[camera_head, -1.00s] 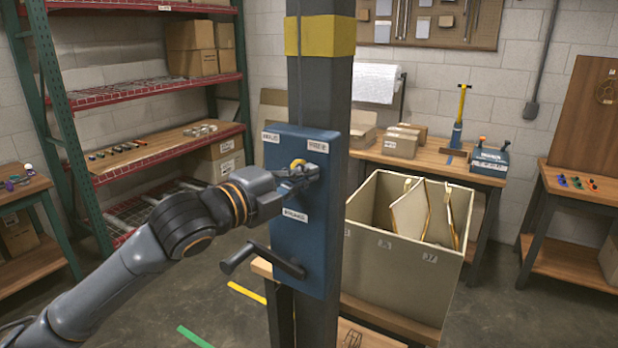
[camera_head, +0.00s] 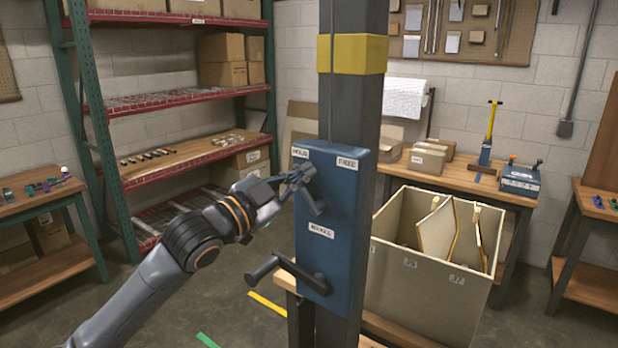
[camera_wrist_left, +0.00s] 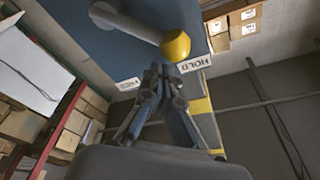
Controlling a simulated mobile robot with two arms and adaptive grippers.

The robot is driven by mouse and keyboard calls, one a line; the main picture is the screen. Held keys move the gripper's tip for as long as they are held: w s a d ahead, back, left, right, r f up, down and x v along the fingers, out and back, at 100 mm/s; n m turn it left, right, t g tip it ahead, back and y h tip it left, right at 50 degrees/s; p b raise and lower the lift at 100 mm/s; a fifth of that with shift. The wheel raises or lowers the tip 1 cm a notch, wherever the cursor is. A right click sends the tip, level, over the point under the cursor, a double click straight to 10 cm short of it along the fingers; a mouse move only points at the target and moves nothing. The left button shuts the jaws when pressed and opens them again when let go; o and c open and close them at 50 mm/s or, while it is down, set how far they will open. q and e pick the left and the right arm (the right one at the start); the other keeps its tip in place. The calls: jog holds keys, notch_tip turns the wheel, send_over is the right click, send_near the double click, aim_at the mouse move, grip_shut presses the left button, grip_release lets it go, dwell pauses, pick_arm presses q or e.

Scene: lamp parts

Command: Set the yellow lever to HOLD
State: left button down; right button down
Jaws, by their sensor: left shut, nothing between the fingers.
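The blue panel (camera_head: 335,262) is fixed to a dark post. Its HOLD label (camera_head: 300,153) is at the upper left and its FREE label (camera_head: 347,162) at the upper right. The lever's grey shaft (camera_head: 313,203) slants up and left toward HOLD. Its yellow knob is hidden behind my left gripper (camera_head: 303,174) in the head view. In the left wrist view the yellow knob (camera_wrist_left: 176,46) sits right beside the HOLD label (camera_wrist_left: 194,64). My left gripper (camera_wrist_left: 160,74) is shut and empty, its tips close to the knob; I cannot tell if they touch. My right gripper is out of view.
A black crank handle (camera_head: 290,275) sticks out from the panel's lower part, below a third label (camera_head: 321,231). A beige bin (camera_head: 430,275) stands right of the post. Red shelves (camera_head: 180,97) are behind my left arm. The floor left of the post is open.

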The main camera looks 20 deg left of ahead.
pick_arm(q)
jog(key=shift+w+a+f+n+t, duration=0.15)
jog(key=shift+a+n, duration=0.15)
jog(key=shift+n, duration=0.3)
jog(key=shift+w+a+f+n+t, duration=0.15)
jog(key=shift+a+n, duration=0.15)
jog(key=shift+n, duration=0.3)
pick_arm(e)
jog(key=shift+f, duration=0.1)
